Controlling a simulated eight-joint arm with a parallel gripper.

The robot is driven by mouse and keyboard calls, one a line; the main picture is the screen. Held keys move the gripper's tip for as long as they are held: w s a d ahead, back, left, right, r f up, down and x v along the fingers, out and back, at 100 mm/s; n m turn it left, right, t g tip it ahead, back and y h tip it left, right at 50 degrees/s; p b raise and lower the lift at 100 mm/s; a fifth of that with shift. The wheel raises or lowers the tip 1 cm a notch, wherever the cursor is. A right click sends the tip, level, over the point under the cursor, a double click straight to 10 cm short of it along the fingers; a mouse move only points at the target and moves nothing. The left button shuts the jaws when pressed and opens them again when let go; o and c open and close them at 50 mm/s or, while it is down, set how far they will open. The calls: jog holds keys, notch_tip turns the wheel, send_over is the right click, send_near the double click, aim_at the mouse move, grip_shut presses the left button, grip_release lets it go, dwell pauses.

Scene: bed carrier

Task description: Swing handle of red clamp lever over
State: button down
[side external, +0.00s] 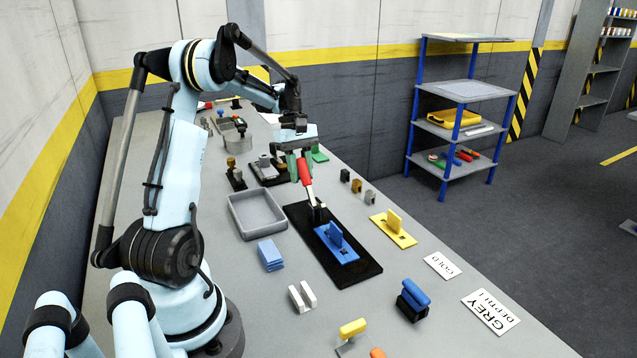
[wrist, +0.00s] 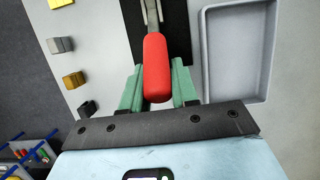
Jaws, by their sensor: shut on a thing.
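The red clamp lever handle (side external: 305,171) rises from the clamp on a black base plate (side external: 354,270). It leans up and toward the back, away from the blue block (side external: 336,243) on the same plate. My gripper (side external: 299,167) has its green fingers around the upper part of the handle. In the wrist view the red handle (wrist: 157,68) lies between the two green fingers of my gripper (wrist: 157,88), and a metal arm runs from its far end. The clamp's pivot is largely hidden in the wrist view.
A grey tray (side external: 257,228) sits left of the base plate. A yellow block on a plate (side external: 393,229) and small metal cubes (side external: 357,186) lie to the right. Blue plates (side external: 271,255) and white blocks (side external: 302,296) lie nearer. A blue shelf (side external: 462,128) stands off the table.

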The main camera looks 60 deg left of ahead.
jog(key=shift+f, duration=0.15)
jog(key=shift+a+f, duration=0.4)
jog(key=shift+f, duration=0.15)
jog(key=shift+a+f, duration=0.3)
jog(key=shift+f, duration=0.25)
dwell(0.4)
jog(key=shift+a+f, duration=0.2)
jog(key=shift+f, duration=0.55)
